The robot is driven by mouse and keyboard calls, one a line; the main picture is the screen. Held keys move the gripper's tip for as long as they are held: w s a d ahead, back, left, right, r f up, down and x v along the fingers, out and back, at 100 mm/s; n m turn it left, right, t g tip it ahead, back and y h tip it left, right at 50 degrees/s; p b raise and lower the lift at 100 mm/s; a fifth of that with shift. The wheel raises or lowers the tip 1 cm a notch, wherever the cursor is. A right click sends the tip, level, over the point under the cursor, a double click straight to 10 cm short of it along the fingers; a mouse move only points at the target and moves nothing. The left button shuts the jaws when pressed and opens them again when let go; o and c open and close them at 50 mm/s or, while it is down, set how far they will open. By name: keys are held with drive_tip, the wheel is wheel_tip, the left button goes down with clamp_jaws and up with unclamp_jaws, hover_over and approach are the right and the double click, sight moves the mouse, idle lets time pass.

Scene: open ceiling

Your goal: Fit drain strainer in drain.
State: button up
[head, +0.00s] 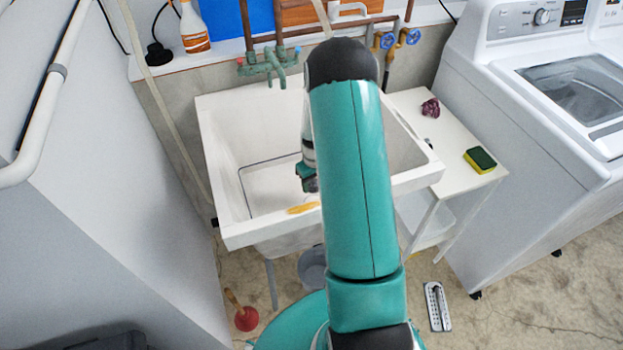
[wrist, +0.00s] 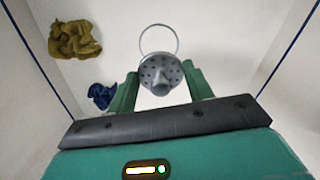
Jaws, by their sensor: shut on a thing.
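The drain strainer (wrist: 160,75) is a grey perforated disc with a knob, seen in the wrist view between my gripper's green fingers. My gripper (wrist: 162,88) is shut on it. The drain (wrist: 158,26) shows as a thin grey ring on the white basin floor, just above the strainer in the picture and partly covered by it. The strainer looks held apart from the ring, but its height above the floor is hard to tell. In the head view my gripper (head: 309,184) is inside the white sink (head: 222,165); my arm hides the strainer and drain there.
A crumpled mustard cloth (wrist: 75,40) and a blue cloth (wrist: 101,96) lie left of the drain. A yellow-orange object (head: 303,208) is by the front rim. Green taps (head: 262,67) stand behind the sink. A side table (head: 455,150) holds a sponge (head: 480,160).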

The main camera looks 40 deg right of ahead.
drive_tip(key=shift+s+d+f, duration=0.15)
drive_tip(key=shift+s+f, duration=0.1)
drive_tip(key=shift+f, duration=0.5)
drive_tip(key=shift+w+f, duration=0.1)
drive_tip(key=shift+f, duration=3.6)
drive_tip(key=shift+f, duration=0.3)
drive_tip(key=o, duration=1)
drive_tip(key=shift+o, duration=0.2)
wheel_tip(320, 180, up, 14)
drive_tip(key=shift+f, duration=0.1)
